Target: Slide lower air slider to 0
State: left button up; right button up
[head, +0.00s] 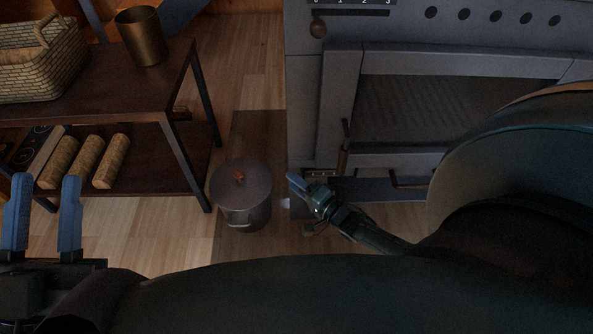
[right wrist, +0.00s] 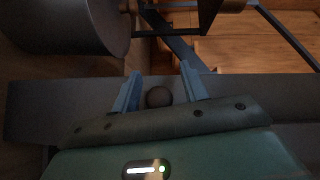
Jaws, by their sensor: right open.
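The grey stove (head: 303,100) stands at the right of the head view. Low on its front is a small marked strip (head: 320,172), its figures too small to read. My right gripper (head: 298,182) is beside this strip. In the right wrist view, my right gripper (right wrist: 160,92) is open, with a dark round knob (right wrist: 159,97) between its fingers. It looks like the lower slider's knob; contact cannot be told. In the head view this knob is hidden, so its setting cannot be read. My left gripper (head: 42,215) is open and empty at the far left.
A lidded pot (head: 240,205) stands on the floor just left of my right gripper. An upper slider knob (head: 317,27) sits below a numbered scale. A shelf table (head: 100,80) holds a basket (head: 40,65) and metal cup (head: 142,38), with logs (head: 110,162) below.

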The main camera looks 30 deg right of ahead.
jog(key=shift+s+d, duration=0.1)
jog(key=shift+s, duration=0.25)
pick_arm(q)
jog(key=f+n+y+p, duration=0.1)
jog(key=f+n+g+y+p, duration=0.1)
jog(key=f, duration=0.1)
jog(key=s+f+n+g+y+p, duration=0.1)
jog(key=p, duration=0.1)
jog(key=shift+s+d+f, duration=0.1)
jog(key=shift+d+f, duration=0.15)
jog(key=shift+f, duration=0.05)
pick_arm(e)
jog(key=v, duration=1.2)
jog(key=shift+s, duration=0.25)
